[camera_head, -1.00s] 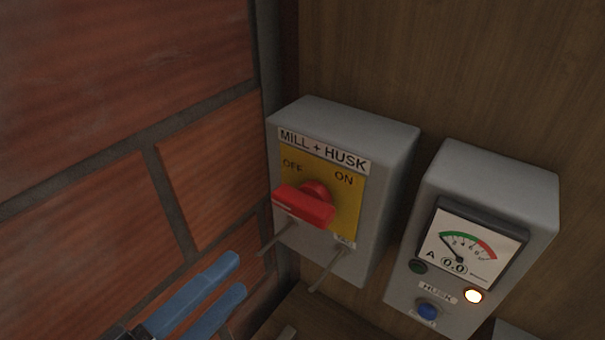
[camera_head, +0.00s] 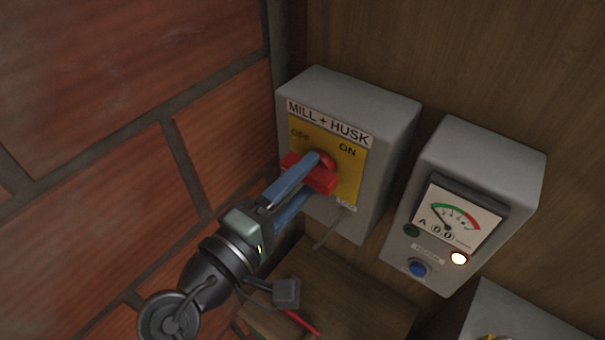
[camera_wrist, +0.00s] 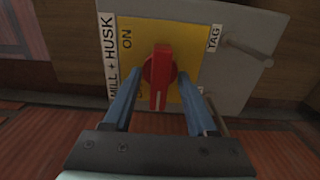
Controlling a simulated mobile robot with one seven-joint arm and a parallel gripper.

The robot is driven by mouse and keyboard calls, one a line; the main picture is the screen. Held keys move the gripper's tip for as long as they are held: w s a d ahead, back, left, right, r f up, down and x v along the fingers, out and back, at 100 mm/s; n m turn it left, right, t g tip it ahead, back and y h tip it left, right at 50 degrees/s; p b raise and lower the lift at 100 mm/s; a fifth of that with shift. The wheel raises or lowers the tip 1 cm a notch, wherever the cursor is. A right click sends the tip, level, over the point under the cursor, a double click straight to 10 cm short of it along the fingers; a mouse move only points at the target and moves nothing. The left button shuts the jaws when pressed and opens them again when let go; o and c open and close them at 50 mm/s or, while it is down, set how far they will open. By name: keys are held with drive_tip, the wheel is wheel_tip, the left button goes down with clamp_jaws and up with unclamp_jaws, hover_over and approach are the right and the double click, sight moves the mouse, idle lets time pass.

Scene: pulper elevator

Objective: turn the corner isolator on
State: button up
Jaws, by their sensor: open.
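The corner isolator is a grey box (camera_head: 362,105) labelled MILL + HUSK, with a yellow plate (camera_head: 350,180) marked OFF at left and ON at right. Its red rotary handle (camera_head: 326,181) points left, towards the OFF side; in the wrist view the handle (camera_wrist: 160,75) hangs down from its hub, away from the ON mark. My gripper (camera_head: 313,174) is at the handle. Its two blue fingers (camera_wrist: 157,82) stand open, one on each side of the handle, with gaps showing in the wrist view. The fingers hide part of the handle and plate.
A brick wall (camera_head: 90,150) stands close on the left. A grey meter box (camera_head: 490,165) with a dial reading 0.0, a lit lamp and a blue button is at right. A wooden ledge (camera_head: 340,290) lies beneath.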

clamp_jaws()
drive_tip(key=shift+f+b, duration=0.1)
drive_tip(key=shift+b, duration=0.2)
drive_tip(key=m+b, duration=0.2)
drive_tip(key=b, duration=0.1)
drive_tip(key=shift+f+m, duration=0.2)
drive_tip(key=shift+m, duration=0.1)
drive_tip(key=m+b, duration=0.6)
drive_tip(key=b, duration=0.1)
drive_tip(key=shift+b, duration=0.35)
drive_tip(key=m+b, duration=0.5)
drive_tip(key=shift+m+b, duration=0.3)
drive_tip(key=shift+b, duration=0.1)
drive_tip(key=shift+r+m+b, duration=0.2)
drive_tip(key=shift+m+b, duration=1.45)
drive_tip(key=shift+m, duration=0.15)
drive_tip(key=shift+r, duration=0.1)
